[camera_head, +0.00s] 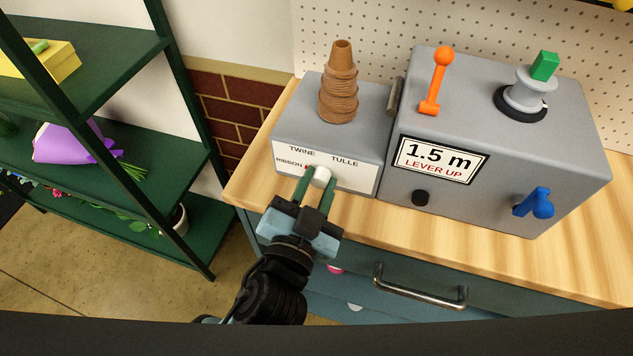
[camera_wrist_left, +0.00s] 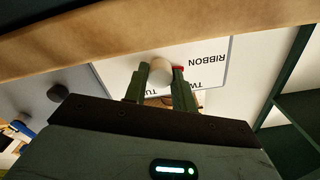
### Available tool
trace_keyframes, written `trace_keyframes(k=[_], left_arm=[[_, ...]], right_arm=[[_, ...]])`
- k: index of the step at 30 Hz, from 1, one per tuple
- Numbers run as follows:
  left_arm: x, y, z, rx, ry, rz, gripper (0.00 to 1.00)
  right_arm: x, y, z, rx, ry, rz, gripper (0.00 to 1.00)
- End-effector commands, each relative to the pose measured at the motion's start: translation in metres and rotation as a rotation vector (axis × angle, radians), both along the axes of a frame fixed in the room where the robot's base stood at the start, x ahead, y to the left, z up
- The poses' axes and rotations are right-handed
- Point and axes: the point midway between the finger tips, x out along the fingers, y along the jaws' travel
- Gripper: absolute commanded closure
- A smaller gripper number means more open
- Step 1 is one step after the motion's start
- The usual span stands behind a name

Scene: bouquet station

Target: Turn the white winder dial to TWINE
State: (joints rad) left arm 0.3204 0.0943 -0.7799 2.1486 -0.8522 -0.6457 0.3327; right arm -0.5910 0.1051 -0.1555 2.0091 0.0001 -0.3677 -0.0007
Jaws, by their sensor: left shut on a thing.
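The white winder dial (camera_head: 322,175) is on the white label plate (camera_head: 353,180) at the front of the smaller grey box. The plate reads RIBBON, TWINE and TULLE. A red mark by the dial shows on the RIBBON side. My left gripper (camera_head: 318,190) is shut on the dial, with a green finger on either side of it. In the left wrist view the dial (camera_wrist_left: 161,71) sits between the fingertips, and the red mark shows beside one finger, close to the word RIBBON. My right gripper is not in view.
A drawer handle (camera_head: 420,292) is below; green shelves (camera_head: 100,75) stand left.

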Motion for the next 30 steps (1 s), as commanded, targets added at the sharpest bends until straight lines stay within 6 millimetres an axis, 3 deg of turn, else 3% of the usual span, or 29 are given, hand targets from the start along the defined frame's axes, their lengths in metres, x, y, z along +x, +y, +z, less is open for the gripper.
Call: trace_keyframes(k=[9,30], left_arm=[[0.001,0.0,0.006,0.272,-0.092,0.003,0.96],[0.001,0.0,0.003,0.776,-0.257,0.003,0.96]], right_arm=[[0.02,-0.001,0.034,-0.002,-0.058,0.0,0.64],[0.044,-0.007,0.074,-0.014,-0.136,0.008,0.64]])
